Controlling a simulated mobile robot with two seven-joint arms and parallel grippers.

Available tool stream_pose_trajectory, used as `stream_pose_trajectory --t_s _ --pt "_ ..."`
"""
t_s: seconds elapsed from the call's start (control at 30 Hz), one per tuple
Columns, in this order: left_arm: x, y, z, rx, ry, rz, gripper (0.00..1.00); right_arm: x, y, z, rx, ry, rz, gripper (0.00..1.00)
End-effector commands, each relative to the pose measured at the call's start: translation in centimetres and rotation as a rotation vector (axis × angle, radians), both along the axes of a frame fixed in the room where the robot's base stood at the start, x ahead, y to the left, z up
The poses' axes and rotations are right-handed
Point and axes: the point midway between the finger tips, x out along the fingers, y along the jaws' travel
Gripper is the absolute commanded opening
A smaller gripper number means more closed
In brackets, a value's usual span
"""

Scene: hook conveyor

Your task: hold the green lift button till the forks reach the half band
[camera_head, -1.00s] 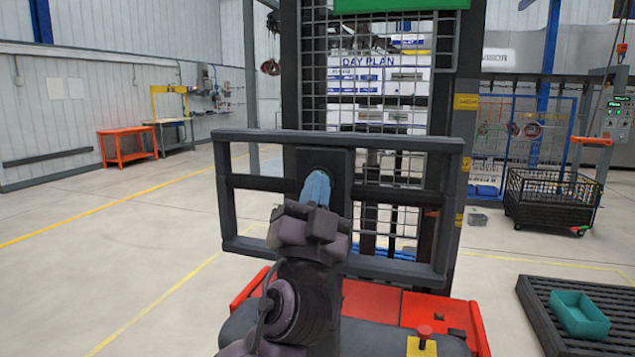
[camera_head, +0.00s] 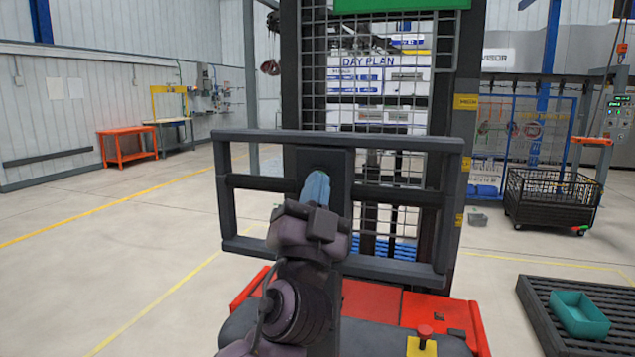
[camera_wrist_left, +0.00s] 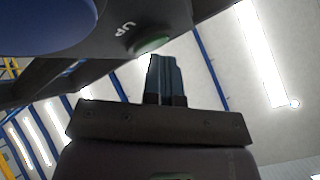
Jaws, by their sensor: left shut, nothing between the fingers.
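My left gripper (camera_head: 317,185) is shut, with blue-grey fingers pointing at a dark control box (camera_head: 340,165) on the lift's frame. In the left wrist view the shut fingers (camera_wrist_left: 165,62) are at the edge of the green button (camera_wrist_left: 152,44), beside the label "UP". Contact cannot be told for sure. The fingers and wrist hide most of the button in the head view. The lift carriage frame (camera_head: 250,136) stands across the mast (camera_head: 291,80). Yellow bands (camera_head: 465,102) mark the right mast post; their text is unreadable. I cannot make out the forks. My right gripper is not in view.
A red base (camera_head: 375,301) with a red knob (camera_head: 425,332) on a yellow plate is below the frame. A dark pallet (camera_head: 540,315) with a teal bin (camera_head: 580,314) is at the right. A black mesh crate (camera_head: 552,200) stands behind. The floor at left is clear.

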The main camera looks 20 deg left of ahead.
Motion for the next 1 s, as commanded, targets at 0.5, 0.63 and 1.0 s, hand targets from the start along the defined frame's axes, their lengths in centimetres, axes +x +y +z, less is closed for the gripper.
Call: stream_pose_trajectory --t_s 0.5,0.63,1.0 --pt "0.04 0.00 -0.03 0.000 0.001 0.000 0.00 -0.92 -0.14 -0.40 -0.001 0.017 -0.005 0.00" --pt "0.04 0.00 -0.03 0.000 0.001 0.000 0.00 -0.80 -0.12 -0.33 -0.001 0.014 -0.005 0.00" --pt "0.04 0.01 -0.04 0.000 0.001 0.000 0.00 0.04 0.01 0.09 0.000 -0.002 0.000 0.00"
